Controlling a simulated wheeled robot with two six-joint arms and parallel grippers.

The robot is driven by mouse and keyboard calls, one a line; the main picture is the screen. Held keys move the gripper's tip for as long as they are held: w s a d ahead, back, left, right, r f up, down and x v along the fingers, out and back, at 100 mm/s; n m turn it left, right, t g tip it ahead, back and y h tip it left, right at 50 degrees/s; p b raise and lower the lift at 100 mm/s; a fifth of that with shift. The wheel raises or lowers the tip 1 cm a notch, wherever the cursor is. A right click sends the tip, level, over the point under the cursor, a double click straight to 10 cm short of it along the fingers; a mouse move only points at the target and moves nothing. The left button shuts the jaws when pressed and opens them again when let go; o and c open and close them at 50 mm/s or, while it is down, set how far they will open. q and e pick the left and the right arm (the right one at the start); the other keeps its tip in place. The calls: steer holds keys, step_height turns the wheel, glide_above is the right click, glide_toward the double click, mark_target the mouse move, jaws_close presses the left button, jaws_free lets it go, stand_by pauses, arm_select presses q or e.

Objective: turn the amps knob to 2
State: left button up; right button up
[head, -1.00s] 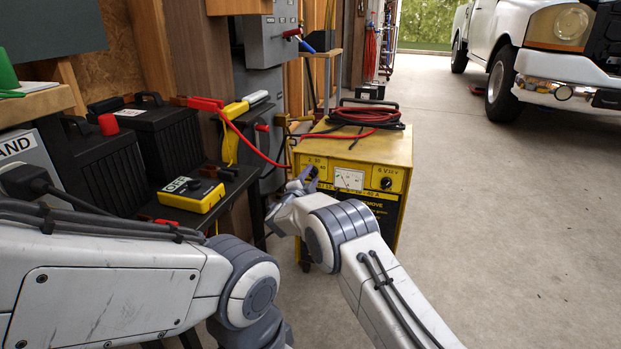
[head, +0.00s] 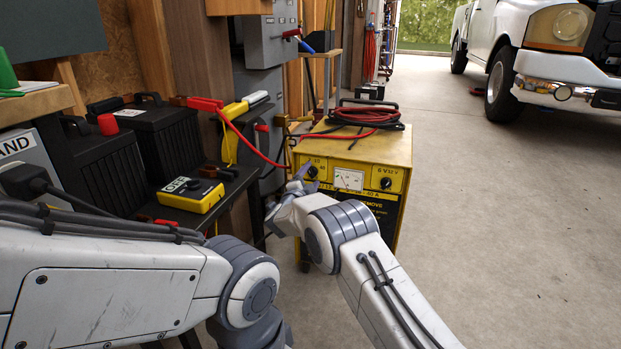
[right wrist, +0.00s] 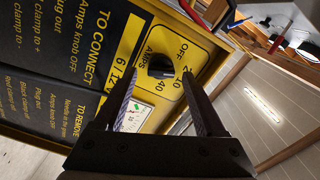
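The amps knob (head: 313,171) is a black round knob at the left of the yellow charger's (head: 370,148) front panel. In the right wrist view, the knob (right wrist: 160,66) has labels OFF, 2, 10 and 40 beside it. A handle on it points roughly toward the 2, but the exact setting is hard to read. My right gripper (head: 301,177) is in front of the panel, just left of the knob in the head view. In the right wrist view, its two fingers (right wrist: 160,76) are apart, with the knob showing in the gap. My left gripper is out of view.
A meter (head: 348,179) and a 6/12 V knob (head: 386,183) are right of the amps knob. Coiled cables (head: 365,117) lie on top. A yellow OFF box (head: 190,196) and black batteries (head: 175,140) stand left. The floor to the right is clear up to the truck.

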steer(key=shift+s+a+r, duration=0.1)
steer(key=shift+s, duration=0.15)
steer(key=p+v, duration=0.5)
steer(key=v, duration=0.5)
